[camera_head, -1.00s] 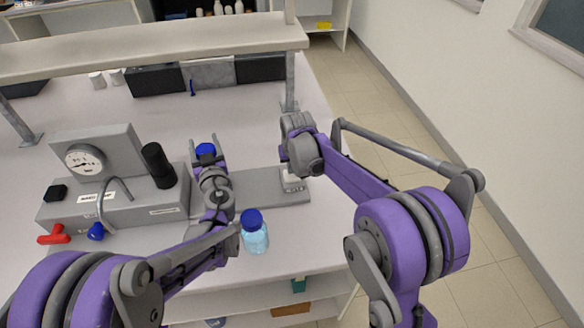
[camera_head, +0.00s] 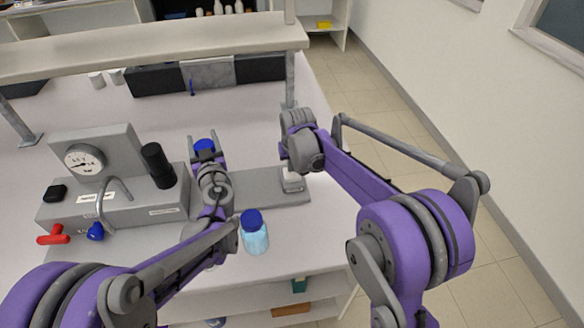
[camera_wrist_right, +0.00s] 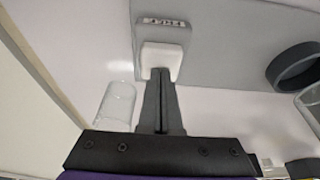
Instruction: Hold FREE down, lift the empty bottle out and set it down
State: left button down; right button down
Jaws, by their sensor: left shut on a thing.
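The bottle's body is mostly hidden by the gripper. My right gripper (camera_wrist_right: 159,75) is shut, its fingertips at the white FREE button (camera_wrist_right: 162,57) below a small label. The button block also shows in the head view (camera_head: 292,184). A dark ring (camera_wrist_right: 293,66) on the plate looks empty in the right wrist view, with a clear vessel partly visible beside it at the edge. A second blue-capped bottle (camera_head: 255,237) with pale blue liquid stands in front of the plate.
A grey rig with a gauge (camera_head: 86,160), a black cylinder (camera_head: 158,165), and red (camera_head: 53,235) and blue (camera_head: 96,231) handles stands at left. A clear glass (camera_wrist_right: 115,106) stands near the button. The bench behind the left gripper has free room.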

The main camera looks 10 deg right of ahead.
jog(key=shift+r, duration=2.9)
